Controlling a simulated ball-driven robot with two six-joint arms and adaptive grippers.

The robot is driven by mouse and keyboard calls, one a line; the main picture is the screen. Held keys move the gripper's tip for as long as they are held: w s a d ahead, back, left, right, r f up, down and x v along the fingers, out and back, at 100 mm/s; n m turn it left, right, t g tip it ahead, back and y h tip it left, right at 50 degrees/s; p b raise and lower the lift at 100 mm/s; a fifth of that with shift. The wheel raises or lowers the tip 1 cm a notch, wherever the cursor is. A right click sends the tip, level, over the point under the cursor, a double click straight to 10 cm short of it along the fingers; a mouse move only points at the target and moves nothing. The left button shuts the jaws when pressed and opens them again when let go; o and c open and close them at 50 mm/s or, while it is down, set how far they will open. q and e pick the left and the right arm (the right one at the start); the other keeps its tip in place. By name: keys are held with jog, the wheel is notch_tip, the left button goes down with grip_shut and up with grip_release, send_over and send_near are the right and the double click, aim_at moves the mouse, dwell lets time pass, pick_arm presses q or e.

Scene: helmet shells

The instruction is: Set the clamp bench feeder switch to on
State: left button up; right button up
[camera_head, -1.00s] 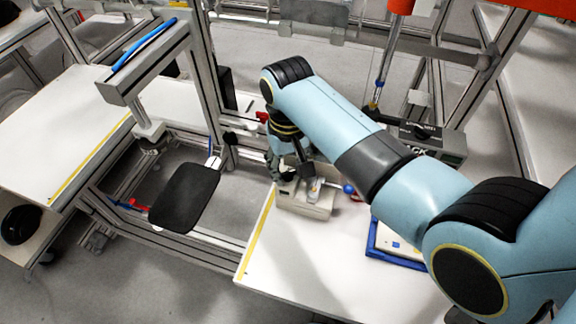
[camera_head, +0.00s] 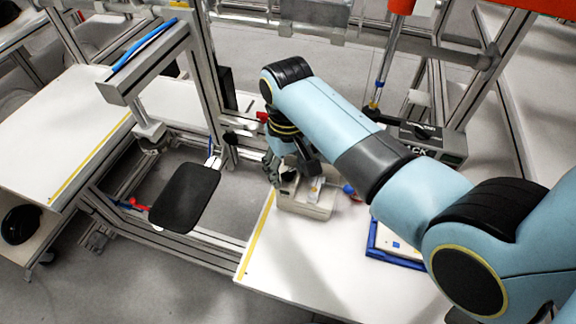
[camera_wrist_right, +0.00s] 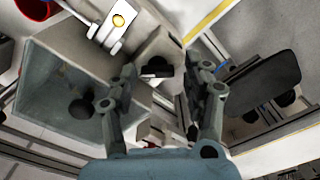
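A light grey feeder box (camera_head: 305,208) stands on the near white bench, close to its yellow-striped edge. In the right wrist view, a small black switch (camera_wrist_right: 156,68) sits on a light grey face of it; I cannot tell its position. My right gripper (camera_head: 286,172) is just above the box's left end and partly hides its top. In the wrist view, the right gripper's fingers (camera_wrist_right: 168,72) are spread on either side of the switch, with nothing between them. I cannot tell whether a fingertip touches the box. My left gripper is not in view.
A blue-framed tray (camera_head: 385,255) lies to the right on the white bench (camera_head: 310,265). A dark labelled box (camera_head: 430,142) stands behind it. A black panel (camera_head: 185,197) and metal frame are left of the feeder.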

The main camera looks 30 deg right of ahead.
aim_at(288, 172)
jog(key=shift+d+r, duration=0.1)
jog(key=shift+d, duration=0.05)
jog(key=shift+r, duration=3.9)
jog(key=shift+c, duration=0.2)
